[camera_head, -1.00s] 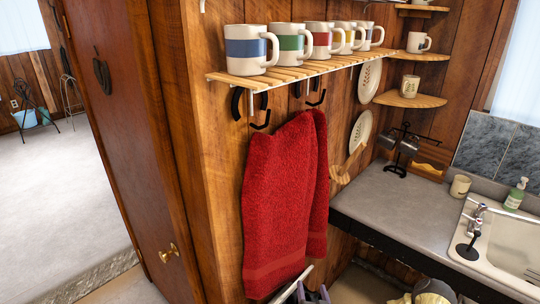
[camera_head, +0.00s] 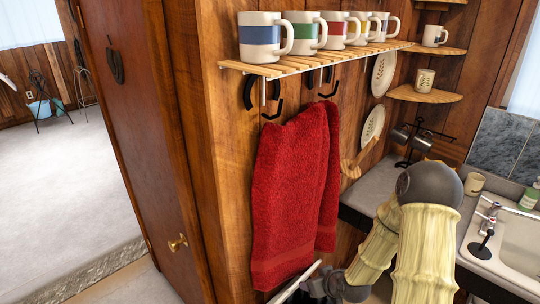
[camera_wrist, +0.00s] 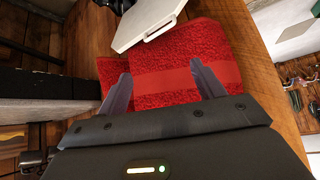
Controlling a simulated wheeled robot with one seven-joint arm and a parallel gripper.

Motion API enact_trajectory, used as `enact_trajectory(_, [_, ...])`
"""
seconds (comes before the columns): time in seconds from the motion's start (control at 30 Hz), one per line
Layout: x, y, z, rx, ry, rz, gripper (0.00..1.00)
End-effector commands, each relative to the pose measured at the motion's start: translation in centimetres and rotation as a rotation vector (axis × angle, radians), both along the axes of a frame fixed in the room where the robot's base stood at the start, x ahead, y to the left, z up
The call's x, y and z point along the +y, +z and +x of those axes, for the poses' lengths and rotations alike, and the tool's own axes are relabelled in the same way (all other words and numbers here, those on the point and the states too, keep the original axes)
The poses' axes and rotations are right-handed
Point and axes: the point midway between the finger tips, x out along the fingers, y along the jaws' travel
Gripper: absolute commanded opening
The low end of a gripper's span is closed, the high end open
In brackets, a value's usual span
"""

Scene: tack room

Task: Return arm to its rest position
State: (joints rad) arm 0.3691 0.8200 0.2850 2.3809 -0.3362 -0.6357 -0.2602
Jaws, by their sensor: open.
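My gripper (camera_wrist: 160,69) is open in the wrist view, with its two grey-purple fingers apart and nothing between them. Beyond the fingers is the red towel (camera_wrist: 168,82), with its banded hem crossing the view. In the head view my cream-and-grey arm (camera_head: 425,235) is bent at the lower right, in front of the counter. Its dark wrist end (camera_head: 318,285) is low, near the bottom of the towel (camera_head: 292,195). The fingers are hard to make out there. I cannot tell whether they touch the towel.
The towel hangs below a slatted shelf (camera_head: 268,69) with several mugs. The counter (camera_head: 368,192) and sink (camera_head: 522,258) are at right. Open floor (camera_head: 50,190) is at left, past the wooden door (camera_head: 135,130).

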Motion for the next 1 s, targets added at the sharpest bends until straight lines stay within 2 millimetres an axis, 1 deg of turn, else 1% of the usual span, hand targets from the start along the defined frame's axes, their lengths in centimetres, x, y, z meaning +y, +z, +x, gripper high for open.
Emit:
enact_trajectory(0.03, [-0.2,1.2,-0.4,0.024,-0.005,-0.031,0.68])
enact_trajectory(0.17, [-1.0,3.6,-2.0,0.104,-0.040,-0.093,0.68])
enact_trajectory(0.37, [-1.8,7.7,-5.1,0.213,-0.122,-0.157,0.68])
enact_trajectory(0.57, [-2.0,11.8,-9.2,0.311,-0.224,-0.176,0.68])
enact_trajectory(0.7, [-1.7,14.4,-12.5,0.375,-0.294,-0.162,0.68])
enact_trajectory(0.83, [-1.3,15.9,-15.0,0.424,-0.340,-0.139,0.68])
enact_trajectory(0.9, [-1.2,16.3,-15.7,0.440,-0.354,-0.132,0.68])
enact_trajectory(1.0, [-1.2,16.4,-16.1,0.451,-0.360,-0.128,0.68])
